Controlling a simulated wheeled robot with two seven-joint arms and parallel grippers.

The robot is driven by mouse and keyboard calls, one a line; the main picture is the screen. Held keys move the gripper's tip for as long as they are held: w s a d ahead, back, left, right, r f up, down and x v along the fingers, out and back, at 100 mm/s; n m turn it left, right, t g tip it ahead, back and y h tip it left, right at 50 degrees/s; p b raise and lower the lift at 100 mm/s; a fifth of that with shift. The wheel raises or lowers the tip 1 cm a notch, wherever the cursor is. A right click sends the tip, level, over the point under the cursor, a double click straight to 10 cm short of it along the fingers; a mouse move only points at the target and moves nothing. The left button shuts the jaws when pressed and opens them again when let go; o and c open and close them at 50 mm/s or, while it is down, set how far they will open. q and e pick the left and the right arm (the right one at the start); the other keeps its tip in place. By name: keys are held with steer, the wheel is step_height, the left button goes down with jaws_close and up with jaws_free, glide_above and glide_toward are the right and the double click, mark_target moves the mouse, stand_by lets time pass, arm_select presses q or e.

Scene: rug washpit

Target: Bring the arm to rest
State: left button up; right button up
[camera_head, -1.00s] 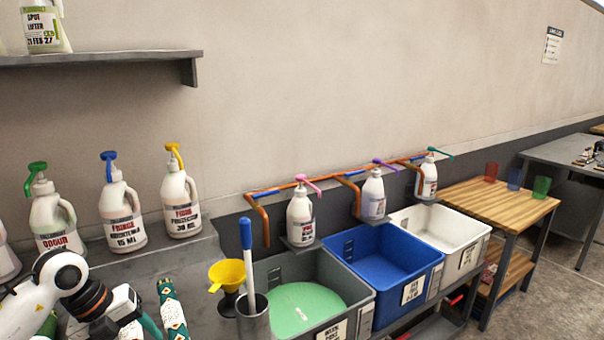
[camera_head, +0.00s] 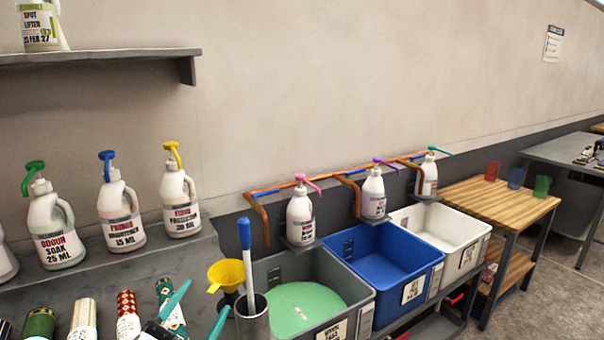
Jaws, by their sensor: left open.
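My left gripper (camera_head: 205,300) shows at the bottom edge, left of centre, as two teal fingers spread apart with a dark body between them. It is open, with nothing seen between the fingers. It stands in front of the patterned rolls and left of the grey cup (camera_head: 252,322) holding a blue-handled stick. The rest of the left arm is out of the frame. My right gripper is not in view.
Patterned rolls (camera_head: 128,315) and a yellow funnel (camera_head: 226,274) are close to the gripper. Pump bottles (camera_head: 122,215) stand behind on a grey ledge. Grey, blue (camera_head: 388,300) and white tubs are to the right, with a wooden table (camera_head: 500,208) holding coloured cups beyond.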

arm_select(q)
steer(key=s+a+f+n+g+y, duration=0.4)
steer(key=f+n+y, duration=0.15)
steer(key=f, duration=0.35)
steer(key=s+a+f+n+g+y, duration=0.35)
steer(key=s+f+n+y, duration=0.2)
steer(key=f, duration=0.35)
steer(key=s+d+f+n+g+h, duration=0.1)
steer(key=s+d+f+g, duration=0.1)
steer(key=s+f+g, duration=0.45)
steer(key=s+d+f+g+h, duration=0.2)
steer(key=s+g, duration=0.1)
steer(key=s, duration=0.6)
step_height(320, 180, down, 25)
steer(key=g, duration=0.1)
steer(key=s+a+f+g, duration=0.1)
steer(key=s+a+f, duration=0.2)
steer(key=s+f, duration=1.4)
steer(key=shift+s+y, duration=0.15)
steer(key=shift+y, duration=0.15)
steer(key=shift+f, duration=0.1)
